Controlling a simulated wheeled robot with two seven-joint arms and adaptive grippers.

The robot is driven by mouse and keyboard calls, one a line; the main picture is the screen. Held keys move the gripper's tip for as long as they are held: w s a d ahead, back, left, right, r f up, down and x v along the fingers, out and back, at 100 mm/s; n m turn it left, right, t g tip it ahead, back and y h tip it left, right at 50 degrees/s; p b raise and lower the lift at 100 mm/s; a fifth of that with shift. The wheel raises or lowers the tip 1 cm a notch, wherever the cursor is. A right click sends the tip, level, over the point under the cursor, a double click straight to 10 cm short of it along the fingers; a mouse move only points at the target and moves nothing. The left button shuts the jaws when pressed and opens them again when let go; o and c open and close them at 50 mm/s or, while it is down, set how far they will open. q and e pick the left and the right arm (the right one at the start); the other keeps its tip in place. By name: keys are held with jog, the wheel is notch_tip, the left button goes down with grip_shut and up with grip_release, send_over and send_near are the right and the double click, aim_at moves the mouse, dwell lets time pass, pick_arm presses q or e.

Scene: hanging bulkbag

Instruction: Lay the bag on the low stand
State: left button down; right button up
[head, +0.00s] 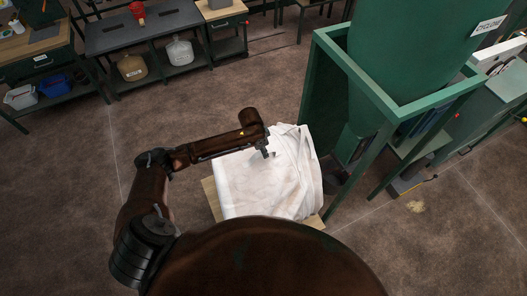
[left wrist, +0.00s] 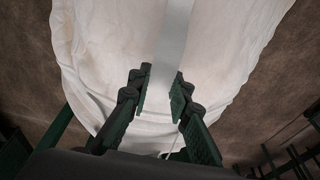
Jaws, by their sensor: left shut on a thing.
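The white bag (head: 262,185) rests over the low stand (head: 211,198), whose pale wooden edge shows at the bag's left and front right. The bag looks slumped and creased. My left gripper (head: 268,152) is over the bag's top, reaching in from the left. In the left wrist view the gripper (left wrist: 160,94) is shut on a flat pale strap (left wrist: 175,38) of the bag, which runs between its fingers. The bag's body (left wrist: 110,50) fills much of that view behind the fingers. My right gripper is not in view. The bag's near side is partly hidden by my own body.
A green cyclone machine on a frame (head: 345,66) stands close to the bag's right. Dark workbenches (head: 150,35) with containers stand at the back left. The concrete floor (head: 80,170) to the left is clear.

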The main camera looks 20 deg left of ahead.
pick_arm(q)
jog(key=shift+w+f, duration=0.15)
dwell(0.5)
jog(key=c, duration=1.7)
grip_release()
jog(key=shift+s+f, duration=0.25)
jog(key=shift+s, duration=0.05)
jog(key=v, duration=1.2)
jog(key=shift+w+r, duration=0.15)
jog(key=shift+r, duration=0.05)
